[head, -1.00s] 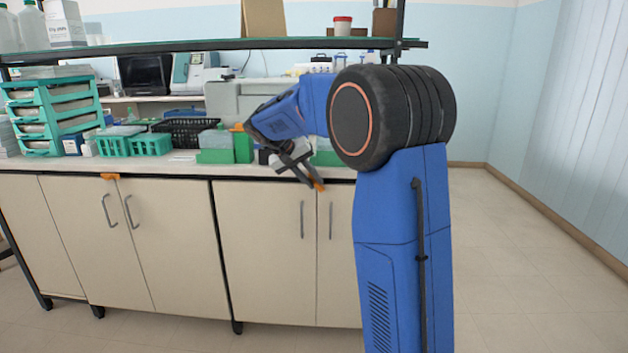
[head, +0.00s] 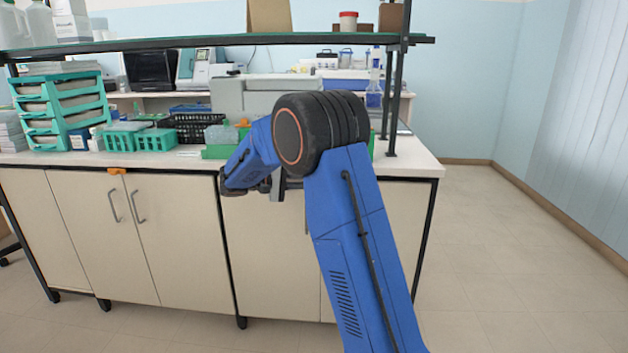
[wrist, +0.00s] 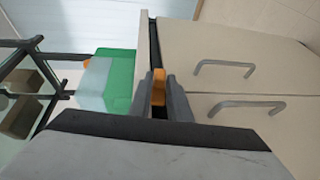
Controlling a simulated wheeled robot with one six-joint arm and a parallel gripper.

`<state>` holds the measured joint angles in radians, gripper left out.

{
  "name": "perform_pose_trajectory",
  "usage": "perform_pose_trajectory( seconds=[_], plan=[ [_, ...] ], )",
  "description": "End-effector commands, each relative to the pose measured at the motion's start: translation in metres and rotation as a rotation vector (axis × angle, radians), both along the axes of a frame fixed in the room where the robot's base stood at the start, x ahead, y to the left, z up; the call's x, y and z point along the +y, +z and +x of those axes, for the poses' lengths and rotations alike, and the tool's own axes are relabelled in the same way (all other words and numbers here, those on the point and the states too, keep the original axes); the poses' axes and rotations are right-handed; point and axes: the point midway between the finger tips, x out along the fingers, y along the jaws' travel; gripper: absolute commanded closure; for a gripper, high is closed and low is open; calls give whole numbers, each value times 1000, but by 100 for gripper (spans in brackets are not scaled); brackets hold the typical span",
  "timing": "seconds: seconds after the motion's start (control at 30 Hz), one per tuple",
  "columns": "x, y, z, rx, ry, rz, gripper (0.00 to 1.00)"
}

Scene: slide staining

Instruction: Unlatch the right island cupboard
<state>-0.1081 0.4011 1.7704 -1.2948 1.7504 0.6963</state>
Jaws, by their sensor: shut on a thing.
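The right island cupboard (head: 270,265) has two cream doors under the benchtop; my arm covers part of them in the head view. In the wrist view, its doors (wrist: 260,45) carry two grey handles, one (wrist: 225,65) above the other (wrist: 246,105). An orange latch (wrist: 158,88) sits at the top edge of the doors, near where they meet. My gripper (wrist: 163,92) is shut on this latch, with a finger on each side of it. In the head view my gripper is mostly hidden behind my arm, and the latch cannot be seen there.
The left cupboard (head: 110,235) has its own orange latch (head: 117,171). The benchtop (head: 425,168) holds teal baskets (head: 155,140), a black crate (head: 190,127) and a green item (wrist: 118,70) close to my gripper. The floor (head: 500,260) at right is clear.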

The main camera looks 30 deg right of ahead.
Motion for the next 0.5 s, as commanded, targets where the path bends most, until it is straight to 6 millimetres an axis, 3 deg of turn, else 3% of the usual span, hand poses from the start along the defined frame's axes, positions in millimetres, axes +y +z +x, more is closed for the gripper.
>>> perform_pose_trajectory(
  seconds=[0.5],
  plan=[
    [0, -5, 0, 84, 0, -119, 100]
  ],
)
